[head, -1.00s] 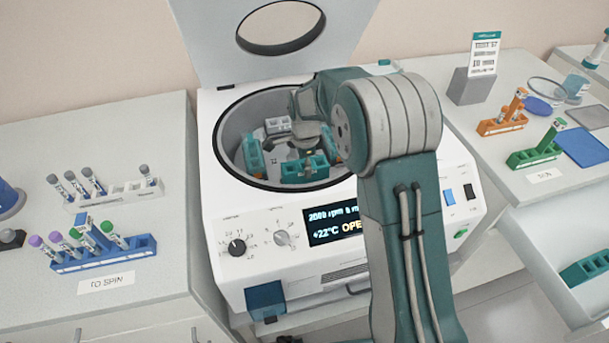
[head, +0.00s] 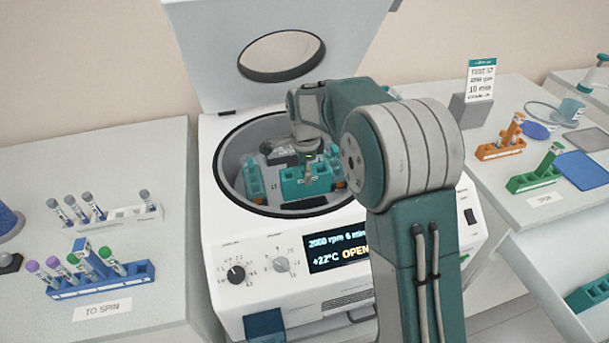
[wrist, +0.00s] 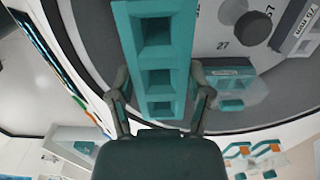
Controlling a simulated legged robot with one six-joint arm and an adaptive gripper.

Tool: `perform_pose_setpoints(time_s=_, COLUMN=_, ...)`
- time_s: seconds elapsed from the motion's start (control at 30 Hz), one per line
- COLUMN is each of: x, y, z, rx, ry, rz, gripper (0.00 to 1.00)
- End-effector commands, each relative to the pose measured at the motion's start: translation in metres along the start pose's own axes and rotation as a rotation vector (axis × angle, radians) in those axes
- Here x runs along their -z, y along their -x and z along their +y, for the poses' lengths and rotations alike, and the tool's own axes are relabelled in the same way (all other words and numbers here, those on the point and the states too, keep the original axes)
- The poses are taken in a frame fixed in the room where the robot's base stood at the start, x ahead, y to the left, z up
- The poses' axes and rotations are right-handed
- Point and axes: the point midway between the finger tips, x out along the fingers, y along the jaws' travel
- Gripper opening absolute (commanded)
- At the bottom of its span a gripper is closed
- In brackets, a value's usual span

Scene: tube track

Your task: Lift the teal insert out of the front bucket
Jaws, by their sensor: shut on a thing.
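The teal insert (head: 305,184), a block with square holes, is in the open centrifuge bowl, at the front of the rotor. My gripper (head: 309,160) comes down from above and is shut on it. In the wrist view, the insert (wrist: 160,78) sits between the two fingers of my gripper (wrist: 160,92), with its square openings facing the camera. The insert appears raised over the rotor. The front bucket is hidden or cannot be made out beneath it. Another teal insert (head: 252,178) stands at the left of the bowl.
A blue tube rack (head: 110,281) and a white rack (head: 125,218) are on the left counter. Orange (head: 500,150) and green (head: 530,182) racks are on the right. An open drawer (head: 545,270) is at lower right.

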Motion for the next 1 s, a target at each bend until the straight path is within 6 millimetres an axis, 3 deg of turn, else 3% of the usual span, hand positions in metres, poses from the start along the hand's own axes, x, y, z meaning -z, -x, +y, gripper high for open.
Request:
perform_pose_setpoints(time_s=0.7, x=0.0, y=0.043, z=0.0, rx=0.002, ry=0.0, rz=0.0, gripper=0.19)
perform_pose_setpoints(time_s=1.0, x=0.0, y=0.048, z=0.0, rx=0.0, ry=0.0, rz=0.0, gripper=0.19)
